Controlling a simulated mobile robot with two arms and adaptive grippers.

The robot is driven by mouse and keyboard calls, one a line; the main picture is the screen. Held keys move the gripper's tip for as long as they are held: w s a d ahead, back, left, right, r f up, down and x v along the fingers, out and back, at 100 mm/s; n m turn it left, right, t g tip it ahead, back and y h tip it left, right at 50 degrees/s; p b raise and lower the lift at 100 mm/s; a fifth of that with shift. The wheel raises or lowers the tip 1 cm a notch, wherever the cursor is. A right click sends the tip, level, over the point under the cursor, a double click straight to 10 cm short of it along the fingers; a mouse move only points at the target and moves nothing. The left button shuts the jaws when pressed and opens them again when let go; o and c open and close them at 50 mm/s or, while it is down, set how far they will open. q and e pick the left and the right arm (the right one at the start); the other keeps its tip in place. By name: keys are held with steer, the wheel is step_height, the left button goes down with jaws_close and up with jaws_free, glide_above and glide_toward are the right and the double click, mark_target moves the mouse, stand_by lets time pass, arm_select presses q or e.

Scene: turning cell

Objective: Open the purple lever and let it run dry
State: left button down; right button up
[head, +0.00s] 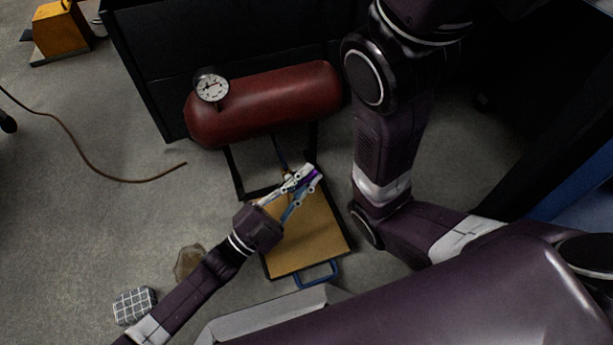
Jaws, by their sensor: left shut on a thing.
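A red tank (270,104) lies on a dark frame, with a round white-faced gauge (212,88) on its upper left. My left gripper (305,180) is just below the tank, over the far end of a brown board. It is shut on the purple lever (316,175), of which only a small part shows between the fingers. A thin dark pipe (280,152) runs down from the tank towards the fingers. The lever's exact angle and the valve outlet are hidden by the fingers. My right gripper is not in view.
The brown board (300,243) has a blue handle (318,276) at its near edge. A checked block (134,305) and a brown stain or rag (189,263) are on the floor. A brown hose (110,178) lies left; a yellow object (60,30) stands far left. Dark cabinet (150,75) behind.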

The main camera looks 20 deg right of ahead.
arm_select(q)
steer(key=shift+f, duration=0.25)
steer(key=c, duration=2.1)
jaws_free()
steer(key=shift+o, duration=0.4)
steer(key=shift+r, duration=0.1)
steer(key=v, duration=1.2)
